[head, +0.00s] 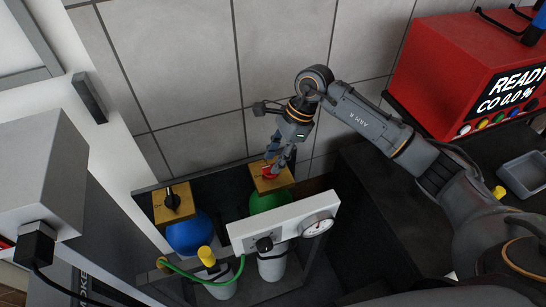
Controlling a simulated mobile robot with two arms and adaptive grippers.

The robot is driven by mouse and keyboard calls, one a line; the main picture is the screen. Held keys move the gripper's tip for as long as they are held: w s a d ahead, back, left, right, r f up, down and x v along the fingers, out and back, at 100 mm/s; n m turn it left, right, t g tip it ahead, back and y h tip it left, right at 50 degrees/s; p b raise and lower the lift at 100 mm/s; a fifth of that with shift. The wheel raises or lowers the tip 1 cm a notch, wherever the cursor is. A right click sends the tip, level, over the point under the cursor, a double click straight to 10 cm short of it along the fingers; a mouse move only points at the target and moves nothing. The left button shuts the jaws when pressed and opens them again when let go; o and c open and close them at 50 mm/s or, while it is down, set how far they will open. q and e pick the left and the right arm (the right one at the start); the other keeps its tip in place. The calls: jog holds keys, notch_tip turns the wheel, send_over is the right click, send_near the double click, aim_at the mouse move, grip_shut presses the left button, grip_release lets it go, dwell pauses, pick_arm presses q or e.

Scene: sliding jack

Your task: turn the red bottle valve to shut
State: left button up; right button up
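The red bottle valve (268,173) sits on a brass block (284,181) on top of a green bottle (266,202). It is small in the head view and partly covered by my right gripper (276,163). The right gripper points down at the valve from above, with its dark fingers at the knob. I cannot tell whether the fingers grip it or stand open around it. My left gripper is not in view.
A blue bottle (190,234) with a black valve (173,201) stands left of the green one. In front are a white panel with a gauge (317,225), a yellow-capped cylinder (207,257) and a green hose (190,274). A red machine (450,75) reads "READY" at upper right.

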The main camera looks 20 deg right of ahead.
jog(key=shift+a+f, duration=0.2)
jog(key=shift+f, duration=0.2)
jog(key=shift+a+f, duration=0.1)
jog(key=shift+f, duration=0.3)
jog(key=shift+c, duration=0.4)
grip_shut()
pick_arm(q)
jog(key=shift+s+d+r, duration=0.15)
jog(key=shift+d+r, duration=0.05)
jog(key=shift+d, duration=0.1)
